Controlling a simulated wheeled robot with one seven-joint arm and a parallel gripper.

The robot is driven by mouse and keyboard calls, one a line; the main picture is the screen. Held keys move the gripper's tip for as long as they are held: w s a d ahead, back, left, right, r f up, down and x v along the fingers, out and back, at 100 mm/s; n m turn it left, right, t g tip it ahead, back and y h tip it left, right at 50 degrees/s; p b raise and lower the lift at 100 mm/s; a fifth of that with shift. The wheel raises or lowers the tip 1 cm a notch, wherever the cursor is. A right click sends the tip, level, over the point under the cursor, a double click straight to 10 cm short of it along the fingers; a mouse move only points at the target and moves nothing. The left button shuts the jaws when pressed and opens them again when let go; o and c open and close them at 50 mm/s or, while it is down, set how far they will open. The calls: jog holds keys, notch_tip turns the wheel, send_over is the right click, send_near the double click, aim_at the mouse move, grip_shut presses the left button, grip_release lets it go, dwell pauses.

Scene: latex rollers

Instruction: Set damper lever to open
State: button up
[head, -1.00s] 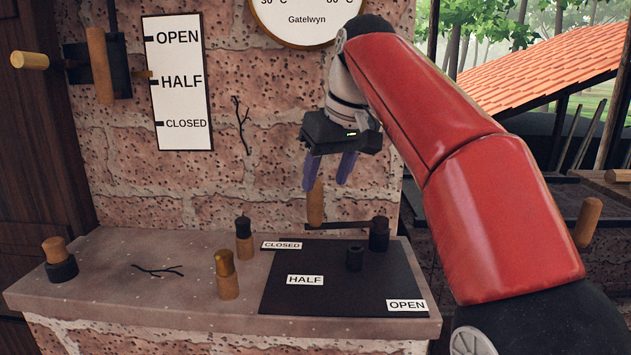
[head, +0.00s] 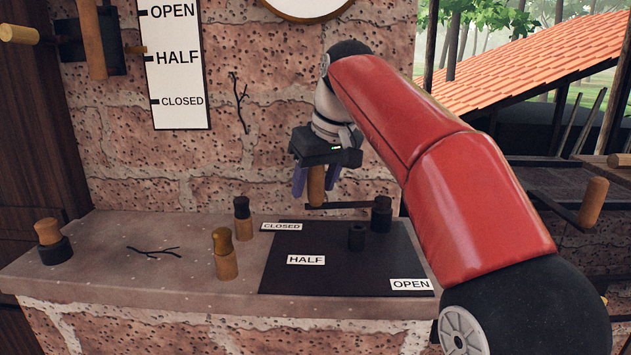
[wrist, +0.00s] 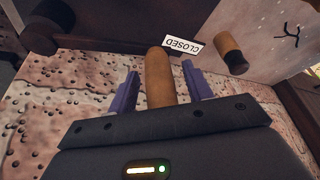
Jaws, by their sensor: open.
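A lever with an upright wooden handle (head: 316,187) stands over the dark plate (head: 330,276) on the ledge. Its thin dark arm (head: 352,205) runs left from a black pivot (head: 381,214), with the handle near the CLOSED label (head: 281,226). HALF (head: 306,260) and OPEN (head: 411,284) labels lie nearer the front. My gripper (head: 316,190) is open from above, its purple fingers on either side of the handle. In the wrist view, the handle (wrist: 158,80) stands between the fingers (wrist: 160,86) with gaps showing; I see no grip on it.
A second wooden-handled lever (head: 91,40) is on the wall beside an OPEN/HALF/CLOSED scale (head: 178,85), its pointer near HALF.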

grip_shut()
jog(key=shift+s, duration=0.1)
